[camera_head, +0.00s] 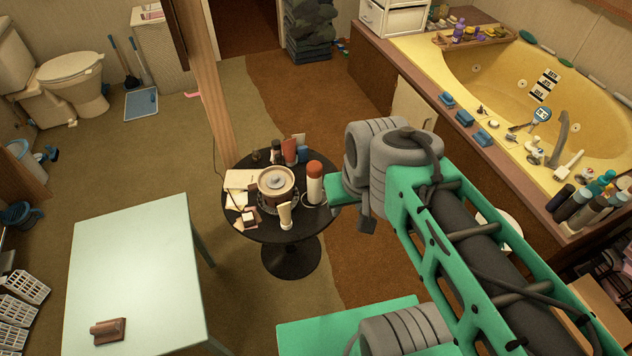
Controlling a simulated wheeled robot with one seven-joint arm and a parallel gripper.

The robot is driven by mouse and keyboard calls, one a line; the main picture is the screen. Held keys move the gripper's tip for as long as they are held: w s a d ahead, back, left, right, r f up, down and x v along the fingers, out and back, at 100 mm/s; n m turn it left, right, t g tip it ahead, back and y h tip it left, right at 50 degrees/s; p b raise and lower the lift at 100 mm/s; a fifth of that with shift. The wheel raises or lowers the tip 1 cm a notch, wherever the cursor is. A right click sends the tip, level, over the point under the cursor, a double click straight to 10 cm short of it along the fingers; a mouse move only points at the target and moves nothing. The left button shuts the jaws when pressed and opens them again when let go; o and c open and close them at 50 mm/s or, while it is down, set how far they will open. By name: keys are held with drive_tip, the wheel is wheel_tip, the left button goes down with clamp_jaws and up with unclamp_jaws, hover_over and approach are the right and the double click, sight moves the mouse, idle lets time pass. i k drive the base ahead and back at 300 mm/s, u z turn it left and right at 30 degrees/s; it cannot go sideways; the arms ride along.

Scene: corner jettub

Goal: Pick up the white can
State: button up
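A white can with a red-orange top (315,188) stands upright on the right side of a small round black table (292,259). It is the likeliest match for the white can, but I cannot read a label. My green and grey arm reaches in from the lower right, and its far visible part is just right of the can. In this picture a green arm piece comes very close to the can; I cannot tell whether they touch. My gripper's fingers do not show, perhaps hidden by the arm.
A lidded pot (276,185), a white tube (286,216) and small bottles (290,151) crowd the can. A pale table (135,260) with a brown block (108,330) is at left. The yellow tub (510,75) borders the right. Carpet between the tables and toilet (72,82) is clear.

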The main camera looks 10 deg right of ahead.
sight(315, 169)
drive_tip(key=z, duration=1.65)
drive_tip(key=i, duration=0.4)
drive_tip(key=u, duration=3.1)
